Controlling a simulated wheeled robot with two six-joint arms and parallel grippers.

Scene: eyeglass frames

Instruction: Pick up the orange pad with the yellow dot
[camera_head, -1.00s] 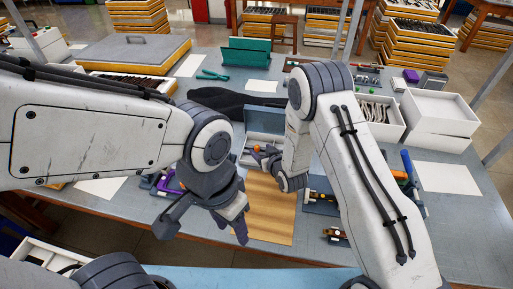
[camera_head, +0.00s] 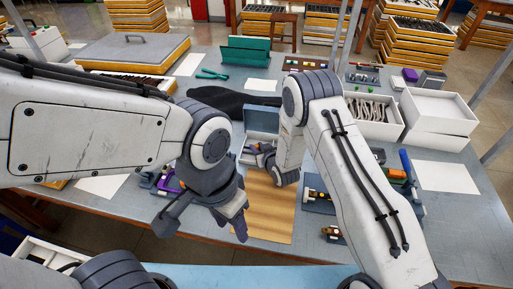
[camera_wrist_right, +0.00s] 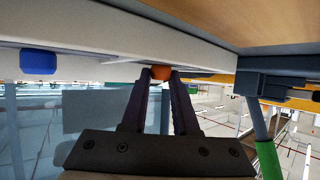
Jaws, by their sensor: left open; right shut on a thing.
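In the right wrist view, a small orange pad (camera_wrist_right: 161,72) sits between the fingertips of my right gripper (camera_wrist_right: 160,76), which is shut on it. It is beside a pale tray wall, and no yellow dot shows on the visible side. My left gripper (camera_head: 203,224) is open and empty, lower left, over the table's front part beside the wooden board (camera_head: 270,212).
A blue pad (camera_wrist_right: 38,62) shows on the pale wall in the right wrist view. White bins (camera_head: 436,112) stand at the right. Tools with orange and blue handles (camera_head: 397,173) lie right of my right arm. A purple-handled tool (camera_head: 172,184) lies near my left gripper.

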